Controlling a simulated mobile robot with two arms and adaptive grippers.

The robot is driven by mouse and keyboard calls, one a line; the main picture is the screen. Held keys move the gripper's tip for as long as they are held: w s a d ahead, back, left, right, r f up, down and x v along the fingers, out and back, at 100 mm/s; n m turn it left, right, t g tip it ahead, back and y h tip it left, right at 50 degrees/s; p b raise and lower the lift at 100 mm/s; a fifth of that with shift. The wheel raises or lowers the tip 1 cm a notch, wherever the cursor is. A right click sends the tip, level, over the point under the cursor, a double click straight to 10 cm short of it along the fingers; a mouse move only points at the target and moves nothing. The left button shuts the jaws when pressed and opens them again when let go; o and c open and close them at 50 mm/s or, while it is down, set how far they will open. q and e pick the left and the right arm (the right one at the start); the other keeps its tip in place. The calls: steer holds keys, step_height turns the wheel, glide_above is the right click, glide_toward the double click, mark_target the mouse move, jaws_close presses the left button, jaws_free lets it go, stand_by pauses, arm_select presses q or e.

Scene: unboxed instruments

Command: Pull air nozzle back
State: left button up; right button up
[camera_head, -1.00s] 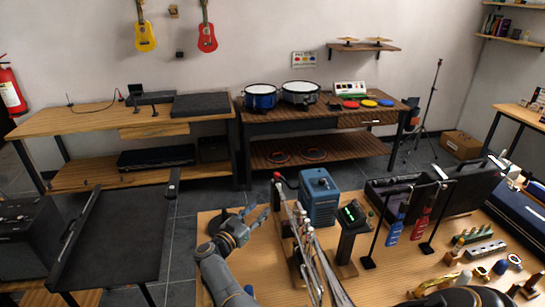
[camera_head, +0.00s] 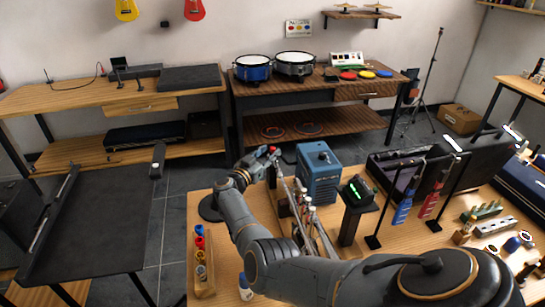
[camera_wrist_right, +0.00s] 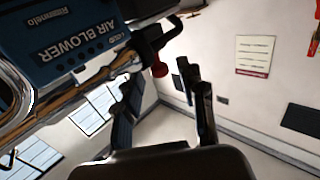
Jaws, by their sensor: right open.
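The blue air blower box (camera_head: 320,176) stands on the near wooden table. In the right wrist view its label reads upside down on the air blower (camera_wrist_right: 80,40). A black part with a red ball end, seemingly the air nozzle (camera_wrist_right: 152,50), projects beside the box; its red end (camera_head: 273,150) also shows in the head view. My right gripper (camera_head: 262,160) is beside this red end, left of the box. In the wrist view my right gripper (camera_wrist_right: 165,100) has its two dark fingers apart, with nothing between them. The red ball is beyond the fingers. My left gripper is out of view.
Silver instrument tubes (camera_head: 312,225) lie beside the blower. A black stand with a green display (camera_head: 358,190) is to its right. A rack of small coloured bottles (camera_head: 201,258) and a loose bottle (camera_head: 245,288) are at the table's left front.

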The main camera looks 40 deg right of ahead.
mark_target(271, 150)
steer(key=shift+b+x, duration=0.55)
steer(key=shift+x, duration=0.5)
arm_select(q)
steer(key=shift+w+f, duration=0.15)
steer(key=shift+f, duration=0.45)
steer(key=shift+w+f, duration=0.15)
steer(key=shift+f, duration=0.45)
arm_select(e)
steer(key=shift+w+d, duration=0.1)
steer(key=shift+d, duration=0.3)
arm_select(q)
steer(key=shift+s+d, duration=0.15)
arm_select(e)
steer(key=shift+r, duration=0.1)
jaws_close()
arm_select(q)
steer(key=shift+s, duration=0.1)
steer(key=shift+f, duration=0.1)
